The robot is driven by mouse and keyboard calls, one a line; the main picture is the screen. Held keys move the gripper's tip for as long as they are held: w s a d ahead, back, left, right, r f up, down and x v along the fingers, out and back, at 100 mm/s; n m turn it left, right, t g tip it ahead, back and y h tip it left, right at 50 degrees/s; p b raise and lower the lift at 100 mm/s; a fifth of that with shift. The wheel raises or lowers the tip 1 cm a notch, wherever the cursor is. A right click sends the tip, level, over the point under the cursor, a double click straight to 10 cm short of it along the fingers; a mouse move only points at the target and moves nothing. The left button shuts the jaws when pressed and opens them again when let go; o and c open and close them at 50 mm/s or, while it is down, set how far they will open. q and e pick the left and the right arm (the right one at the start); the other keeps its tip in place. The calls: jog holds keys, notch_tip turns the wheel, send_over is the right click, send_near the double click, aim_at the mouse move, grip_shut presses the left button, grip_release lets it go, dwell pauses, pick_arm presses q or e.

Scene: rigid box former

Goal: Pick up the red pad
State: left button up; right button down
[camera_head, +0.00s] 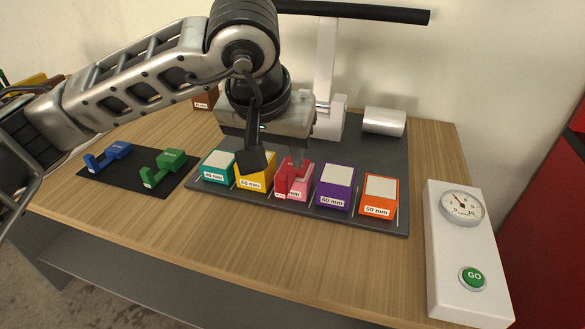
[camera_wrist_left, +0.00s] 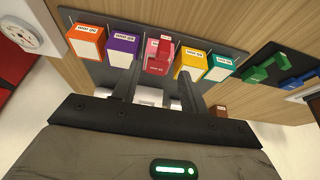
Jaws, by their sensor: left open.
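The red pad (camera_head: 288,184) is a small L-shaped piece with a white label. It sits at the pink block (camera_head: 303,190), in the middle of the row, and covers part of it. The pad (camera_wrist_left: 157,63) also shows between the finger lines in the left wrist view. My left gripper (camera_head: 276,160) is open and empty, pointing down just above the pad. One dark finger overlaps the yellow block in the head view; the other is over the pad's far side. Whether a finger touches the pad cannot be told. My right gripper is not in view.
Teal (camera_head: 217,167), yellow (camera_head: 255,172), purple (camera_head: 335,188) and orange (camera_head: 379,197) blocks stand close beside the pink one. Blue (camera_head: 107,157) and green (camera_head: 162,168) pads lie on a black mat at left. A white gauge box (camera_head: 465,245) with a GO button stands right.

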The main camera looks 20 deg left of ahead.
aim_at(281, 176)
pick_arm(q)
jog(key=x, duration=0.4)
jog(key=shift+w+f, duration=0.1)
jog(key=shift+f, duration=0.25)
jog(key=shift+a+p+x, duration=0.15)
jog(key=shift+p+x, duration=0.25)
jog(key=shift+x, duration=0.95)
jog(key=shift+a+p+x, duration=0.1)
jog(key=shift+p+x, duration=0.25)
jog(key=shift+x, duration=1)
grip_shut()
